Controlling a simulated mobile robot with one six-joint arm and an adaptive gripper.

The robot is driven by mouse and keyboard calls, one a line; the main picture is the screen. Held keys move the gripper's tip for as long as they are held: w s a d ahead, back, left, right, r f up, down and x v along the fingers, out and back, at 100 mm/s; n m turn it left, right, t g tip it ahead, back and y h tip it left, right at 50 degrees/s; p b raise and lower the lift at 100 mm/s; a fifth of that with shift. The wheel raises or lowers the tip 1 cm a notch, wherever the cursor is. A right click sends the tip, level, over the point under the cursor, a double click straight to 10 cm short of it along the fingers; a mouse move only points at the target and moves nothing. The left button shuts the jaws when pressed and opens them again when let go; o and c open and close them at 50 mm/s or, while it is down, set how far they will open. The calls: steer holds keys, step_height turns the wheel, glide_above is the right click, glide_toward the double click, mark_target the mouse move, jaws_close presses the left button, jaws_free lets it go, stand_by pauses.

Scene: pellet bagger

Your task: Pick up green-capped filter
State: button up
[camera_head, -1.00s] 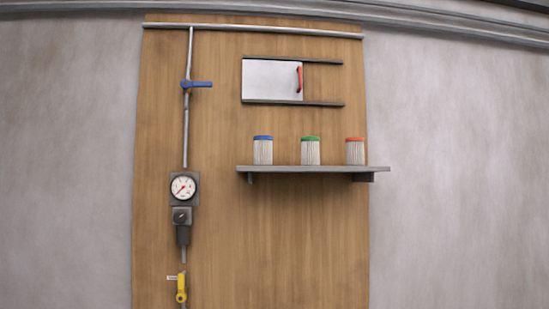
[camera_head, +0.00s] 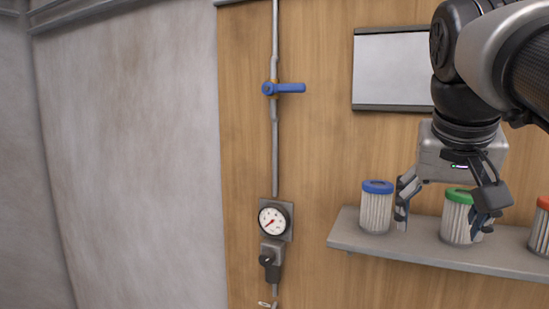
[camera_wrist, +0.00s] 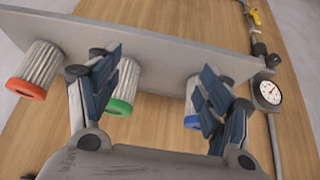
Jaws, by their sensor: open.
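The green-capped filter (camera_head: 456,222) stands upright on the grey shelf (camera_head: 350,237), between the blue-capped filter (camera_head: 376,210) and the red-capped filter (camera_head: 541,228). My gripper (camera_head: 443,215) is open and empty in front of the shelf. In the head view, one finger is between the blue and green filters and the other overlaps the green filter's right side. In the wrist view, the green cap (camera_wrist: 118,107) lies between the fingers, close to the left one. The right finger partly covers the blue-capped filter (camera_wrist: 192,122). I cannot tell if any finger touches a filter.
A white sliding panel (camera_head: 392,70) is above the shelf, partly behind my arm. To the left, a pipe carries a blue-handled valve (camera_head: 284,88) and a pressure gauge (camera_head: 272,221). The red-capped filter (camera_wrist: 38,70) is close outside the left finger in the wrist view.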

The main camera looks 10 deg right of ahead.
step_height(320, 180, up, 12)
steer(key=m+p, duration=0.2)
steer(key=p, duration=0.3)
glide_above(462, 209)
steer(key=s+a, duration=0.4)
steer(key=shift+h, duration=0.5)
steer(key=b+x, duration=0.1)
steer(key=x, duration=1.1)
steer(key=shift+f+b, duration=0.25)
steer(key=shift+b, duration=0.1)
steer(key=f, duration=0.2)
steer(key=d+f, duration=0.1)
steer(key=f, duration=0.1)
steer(key=shift+w+d, duration=0.15)
steer(key=shift+w, duration=0.25)
steer(key=shift+w+d+f, duration=0.15)
steer(key=shift+w+f, duration=0.1)
steer(key=shift+f, duration=0.15)
steer(key=shift+s, duration=0.1)
steer(key=shift+c, duration=0.7)
steer(key=c, duration=1)
steer(key=shift+r, duration=0.15)
